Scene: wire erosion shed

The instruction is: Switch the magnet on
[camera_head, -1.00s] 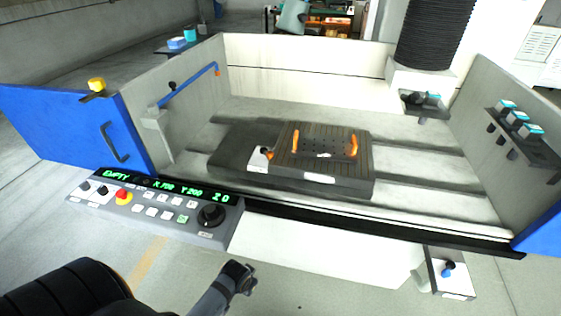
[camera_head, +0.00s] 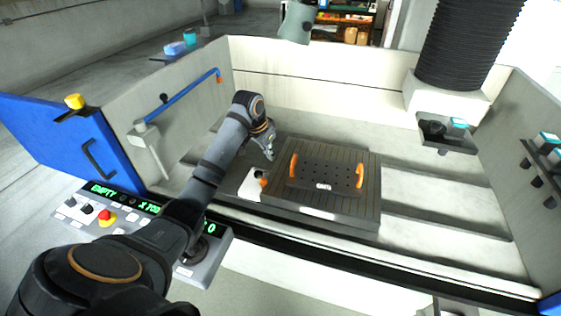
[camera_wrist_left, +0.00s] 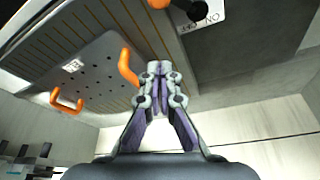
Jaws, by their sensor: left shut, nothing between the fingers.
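The magnet (camera_head: 368,200) is a dark grooved block in the tank; its grooved top also shows in the left wrist view (camera_wrist_left: 30,45). A dark plate (camera_head: 325,174) with holes and two orange handles lies on it. The orange switch lever (camera_head: 264,182) sits by a white label plate (camera_head: 250,188) at the block's left end. In the left wrist view the label (camera_wrist_left: 205,14) shows inverted lettering beside a dark round pivot, with the orange lever (camera_wrist_left: 158,3) cut by the top edge. My left gripper (camera_head: 270,156) is shut and empty, above and behind the lever, apart from it. My right gripper is out of view.
Tank walls (camera_head: 290,90) surround the block, with a blue bar (camera_head: 190,88) on the left wall. A black bellows column (camera_head: 465,45) hangs at the right. My left arm passes over the control panel (camera_head: 195,262) and the tank's front edge. Tank floor right of the block is clear.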

